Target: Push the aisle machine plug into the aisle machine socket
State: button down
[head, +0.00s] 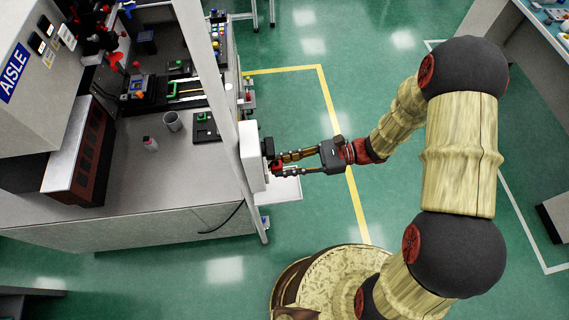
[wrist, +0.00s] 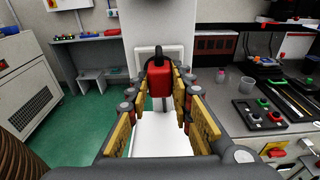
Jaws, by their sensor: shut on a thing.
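The red aisle machine plug (wrist: 160,84) is between the fingers of my gripper (wrist: 160,92) in the wrist view, with a black part at its far end. My gripper (head: 281,163) is shut on it; in the head view only a little red of the plug (head: 276,168) shows between the fingertips. The aisle machine socket is on a white box (head: 252,157) on a post at the bench's right end. In the wrist view its pale square plate (wrist: 143,54) lies straight beyond the plug. The plug hides the socket opening, and I cannot tell whether they touch.
A white shelf (head: 284,190) juts out below the socket box. The grey bench (head: 120,185) holds a cup (head: 173,121), a small bottle (head: 150,144) and a black block with a green button (head: 205,128). A dark cable (head: 228,217) hangs on the bench front. The green floor right of the bench is open.

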jog(key=shift+a, duration=0.35)
jog(key=c, duration=1.5)
grip_release()
jog(key=v, duration=1.2)
jog(key=shift+s, duration=0.1)
